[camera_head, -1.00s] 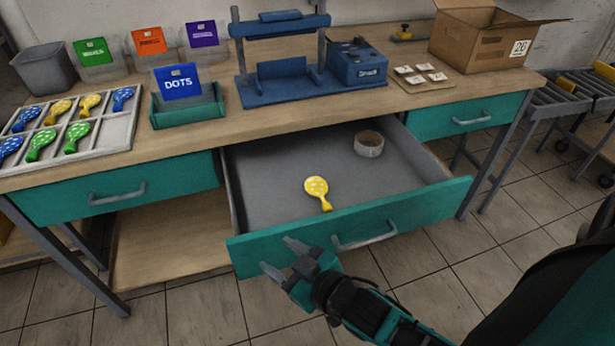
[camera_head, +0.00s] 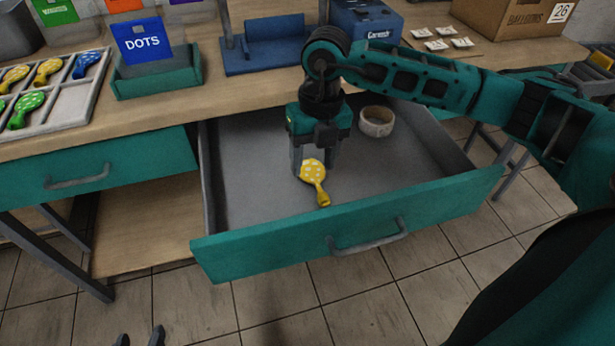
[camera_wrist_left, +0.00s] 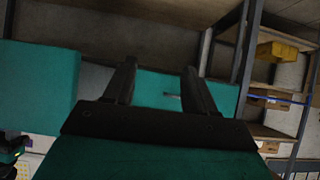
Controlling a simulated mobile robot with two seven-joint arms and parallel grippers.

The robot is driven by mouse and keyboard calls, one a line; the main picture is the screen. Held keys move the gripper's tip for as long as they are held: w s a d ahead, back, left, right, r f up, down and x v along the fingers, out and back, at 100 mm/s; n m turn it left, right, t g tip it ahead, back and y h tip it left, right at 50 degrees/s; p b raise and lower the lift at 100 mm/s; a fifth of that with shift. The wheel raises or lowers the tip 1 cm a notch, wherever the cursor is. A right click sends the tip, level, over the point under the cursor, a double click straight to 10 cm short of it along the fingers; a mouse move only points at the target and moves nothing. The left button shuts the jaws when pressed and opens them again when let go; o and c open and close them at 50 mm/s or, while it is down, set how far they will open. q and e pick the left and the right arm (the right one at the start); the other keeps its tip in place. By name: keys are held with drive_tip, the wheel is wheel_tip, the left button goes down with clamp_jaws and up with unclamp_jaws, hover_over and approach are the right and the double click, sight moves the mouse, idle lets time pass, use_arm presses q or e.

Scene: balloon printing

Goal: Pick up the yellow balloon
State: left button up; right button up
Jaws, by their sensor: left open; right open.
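The yellow balloon (camera_head: 313,173) with white dots lies in the open drawer (camera_head: 246,170), its neck pointing toward the drawer front. My right gripper (camera_head: 317,164) points down into the drawer at the balloon's round end. Its fingers are open, one at the left of the balloon and one behind its right side. I cannot tell whether they touch it. My left gripper (camera_head: 140,340) shows only its fingertips at the bottom left, over the floor and away from the drawer. In the left wrist view its fingers (camera_wrist_left: 160,80) are apart with nothing between them.
A tape roll (camera_head: 376,121) lies at the back right of the drawer. The drawer front (camera_head: 350,228) stands out from the table. A sorting tray (camera_head: 60,105) with balloons and a DOTS bin (camera_head: 157,78) are on the tabletop at left. A cardboard box (camera_head: 515,18) stands at back right.

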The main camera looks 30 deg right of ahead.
drive_tip(key=w+d+f+h, duration=0.1)
drive_tip(key=w+d, duration=0.1)
drive_tip(key=d, duration=0.1)
drive_tip(key=b, duration=0.1)
hover_over(323, 193)
drive_tip(key=shift+m, duration=0.3)
drive_tip(key=f, duration=0.5)
drive_tip(key=shift+a+f, duration=0.3)
drive_tip(key=shift+f, duration=0.1)
drive_tip(key=shift+d+f+b, duration=0.2)
drive_tip(key=shift+f+b, duration=0.3)
drive_tip(key=shift+f, duration=2.55)
drive_tip(key=c, duration=0.9)
